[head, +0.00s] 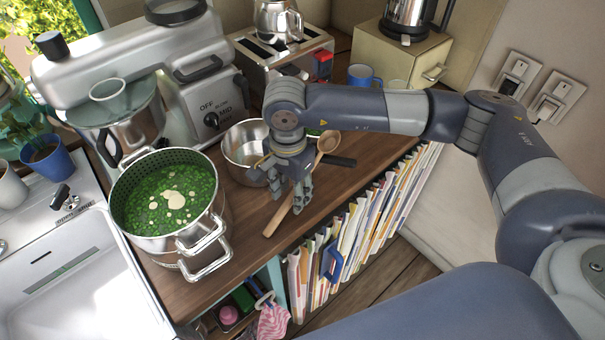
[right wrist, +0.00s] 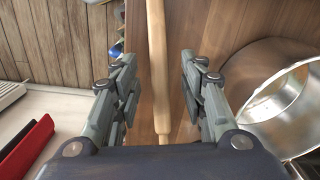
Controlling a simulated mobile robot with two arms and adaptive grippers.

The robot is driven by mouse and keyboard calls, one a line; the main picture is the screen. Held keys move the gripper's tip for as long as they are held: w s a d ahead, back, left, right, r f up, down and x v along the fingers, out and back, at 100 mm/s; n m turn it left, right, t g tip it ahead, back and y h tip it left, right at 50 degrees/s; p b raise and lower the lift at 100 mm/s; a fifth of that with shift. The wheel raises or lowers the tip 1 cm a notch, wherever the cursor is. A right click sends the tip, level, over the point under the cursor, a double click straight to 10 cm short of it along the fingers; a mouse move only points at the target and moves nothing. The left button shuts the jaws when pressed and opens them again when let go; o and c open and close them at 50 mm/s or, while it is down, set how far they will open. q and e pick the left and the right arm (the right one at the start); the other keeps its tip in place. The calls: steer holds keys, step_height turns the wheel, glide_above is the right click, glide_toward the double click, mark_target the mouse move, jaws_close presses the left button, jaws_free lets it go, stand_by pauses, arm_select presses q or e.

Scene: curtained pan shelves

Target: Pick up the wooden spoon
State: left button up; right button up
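The wooden spoon (head: 328,142) lies on the wooden counter beside a small metal pot. Its bowl points to the back right and its handle runs toward the counter's front edge. My right gripper (head: 290,197) is over the handle with its fingers pointing down, and it hides part of the spoon. In the right wrist view the handle (right wrist: 158,75) runs between the two spread fingers (right wrist: 158,62), with a visible gap on each side. The right gripper is open and empty. My left gripper is not in view.
A small metal pot (head: 241,150) stands close to the right gripper. A large pot of peas (head: 168,238) stands to the left. A toaster (head: 283,55) and blue mug (head: 362,76) are behind. Books (head: 350,240) fill the shelf below the counter's front edge.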

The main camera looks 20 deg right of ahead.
steer(key=shift+s+f, duration=0.1)
steer(key=shift+f, duration=1)
jaws_close()
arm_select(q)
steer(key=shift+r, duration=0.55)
